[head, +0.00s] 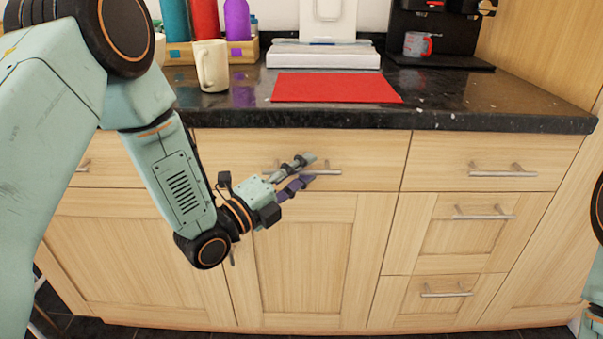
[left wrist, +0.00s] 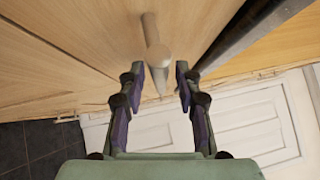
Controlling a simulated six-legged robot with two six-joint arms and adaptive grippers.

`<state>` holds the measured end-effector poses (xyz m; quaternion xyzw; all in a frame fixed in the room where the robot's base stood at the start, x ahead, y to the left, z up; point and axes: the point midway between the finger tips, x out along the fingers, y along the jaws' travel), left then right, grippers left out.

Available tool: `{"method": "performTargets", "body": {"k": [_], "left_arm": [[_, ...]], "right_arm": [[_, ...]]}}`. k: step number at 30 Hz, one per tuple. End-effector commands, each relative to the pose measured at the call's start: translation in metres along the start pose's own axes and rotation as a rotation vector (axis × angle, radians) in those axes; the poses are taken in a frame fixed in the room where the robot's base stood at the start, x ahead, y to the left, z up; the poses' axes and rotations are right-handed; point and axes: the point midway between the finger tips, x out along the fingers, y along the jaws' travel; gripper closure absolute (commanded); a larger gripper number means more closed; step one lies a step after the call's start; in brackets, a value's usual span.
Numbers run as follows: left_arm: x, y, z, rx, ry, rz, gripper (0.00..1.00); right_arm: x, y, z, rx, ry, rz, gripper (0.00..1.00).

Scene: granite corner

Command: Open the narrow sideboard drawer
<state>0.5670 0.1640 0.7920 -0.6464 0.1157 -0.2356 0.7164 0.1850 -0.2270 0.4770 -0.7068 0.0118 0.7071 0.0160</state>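The sideboard has a top row of pale wood drawers, all closed flush. The middle top drawer (head: 375,150) has a horizontal metal bar handle (head: 326,172). My left gripper (head: 308,170) is at this handle, its fingers overlapping the left part of the bar. In the left wrist view the fingers (left wrist: 160,70) are open, and the handle (left wrist: 157,58) shows between and just beyond the tips, nearer the left finger. I cannot tell whether they touch. The right column holds a narrower top drawer (head: 440,160) with its own handle (head: 503,172). My right gripper is out of view.
The dark granite countertop (head: 450,115) overhangs the drawers. On it are a red mat (head: 335,88), a cream mug (head: 211,66), bottles and a coffee machine (head: 438,38). Cabinet doors (head: 305,250) and lower drawers (head: 445,232) are below. A wooden panel stands at the right.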

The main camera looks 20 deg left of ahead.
Motion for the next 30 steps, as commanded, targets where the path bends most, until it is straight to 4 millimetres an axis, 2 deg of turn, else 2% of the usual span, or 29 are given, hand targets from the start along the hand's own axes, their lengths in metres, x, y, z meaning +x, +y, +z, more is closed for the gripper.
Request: {"method": "performTargets", "body": {"k": [2,13,30], "left_arm": [[-0.0001,0.0,0.0,0.0,0.0,0.0,0.68],[-0.0003,0.0002,0.0,0.0,0.0,0.0,0.99],[-0.0004,0.0003,0.0001,0.0,0.0,0.001,1.0]], "right_arm": [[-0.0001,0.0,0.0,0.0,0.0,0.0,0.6],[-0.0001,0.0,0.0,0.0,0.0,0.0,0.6],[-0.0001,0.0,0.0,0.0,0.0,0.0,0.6]]}}
